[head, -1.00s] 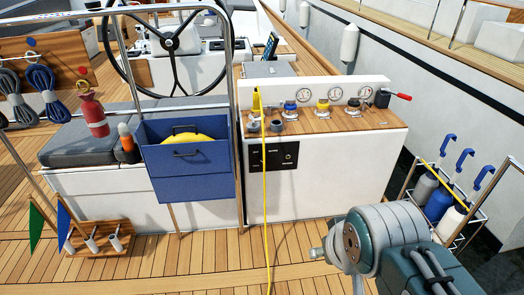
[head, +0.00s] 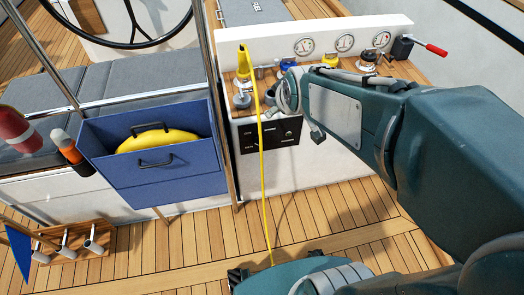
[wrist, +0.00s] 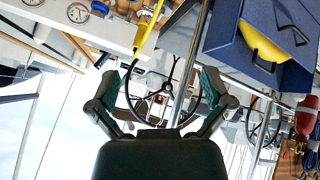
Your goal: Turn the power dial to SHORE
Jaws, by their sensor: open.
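The power dial (head: 288,133) is a small knob on the right part of the black panel (head: 258,148), on the front of the white console. Its markings are too small to read, so I cannot tell where it points. My gripper (wrist: 160,70) is open and empty in the wrist view, its two fingers spread wide. That view is tilted nearly upside down; the panel and dial do not show in it. In the head view my arm reaches across the console from the right, its end close beside the dial in the picture; the gripper cannot be made out clearly there.
A yellow line (head: 262,185) hangs down the console front, just left of the dial. Valves and gauges (head: 345,43) line the console top; a red-handled lever (head: 436,49) sticks out right.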

